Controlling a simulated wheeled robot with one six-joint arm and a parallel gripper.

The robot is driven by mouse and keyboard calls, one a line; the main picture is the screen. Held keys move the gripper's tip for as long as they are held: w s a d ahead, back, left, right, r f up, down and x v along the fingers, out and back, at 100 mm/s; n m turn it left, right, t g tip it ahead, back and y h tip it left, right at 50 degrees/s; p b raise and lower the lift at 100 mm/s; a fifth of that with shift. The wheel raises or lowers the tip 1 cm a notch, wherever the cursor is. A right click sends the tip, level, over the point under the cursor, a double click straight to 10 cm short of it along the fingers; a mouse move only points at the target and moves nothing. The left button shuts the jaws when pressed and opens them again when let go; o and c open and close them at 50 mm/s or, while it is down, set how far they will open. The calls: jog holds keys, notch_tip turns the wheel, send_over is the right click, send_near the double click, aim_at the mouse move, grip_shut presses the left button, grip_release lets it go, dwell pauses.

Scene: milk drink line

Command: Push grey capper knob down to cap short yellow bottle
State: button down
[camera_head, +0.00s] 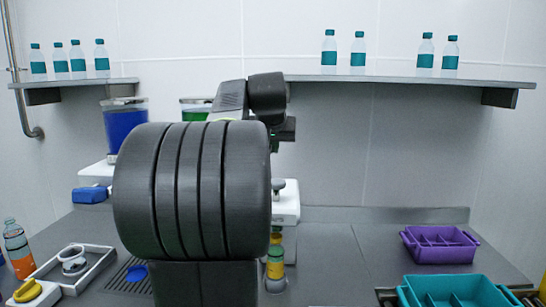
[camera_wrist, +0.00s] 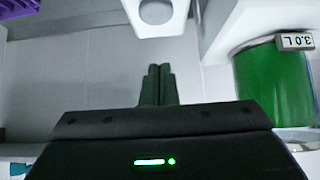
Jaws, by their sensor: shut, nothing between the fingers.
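The grey capper knob (camera_head: 278,184) sits on top of a white capper body (camera_head: 288,208), just right of my arm in the head view. A short yellow bottle (camera_head: 275,268) with a green band stands below and in front of it, its left side partly hidden by my arm. My gripper (camera_wrist: 159,68) is shut and empty in the wrist view. A white piece (camera_wrist: 178,24) with a grey round part lies beyond the fingertips, apart from them; I cannot tell whether this is the knob. In the head view my gripper is mostly hidden behind my arm, above the capper.
A green drink container (camera_wrist: 272,82) stands close to the gripper's right in the wrist view. A blue container (camera_head: 124,127) is left of my arm. Purple (camera_head: 440,253) and teal (camera_head: 455,291) crates stand right. A shelf (camera_head: 400,79) holds water bottles. The counter's back right is clear.

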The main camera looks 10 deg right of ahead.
jog(key=p, duration=0.2)
send_over(276, 180)
jog(key=s, duration=0.2)
jog(key=f, duration=0.6)
jog(key=shift+a+f, duration=0.2)
jog(key=shift+a, duration=0.15)
notch_tip(276, 180, down, 2)
jog(key=shift+s+f, duration=0.15)
jog(key=shift+f, duration=0.7)
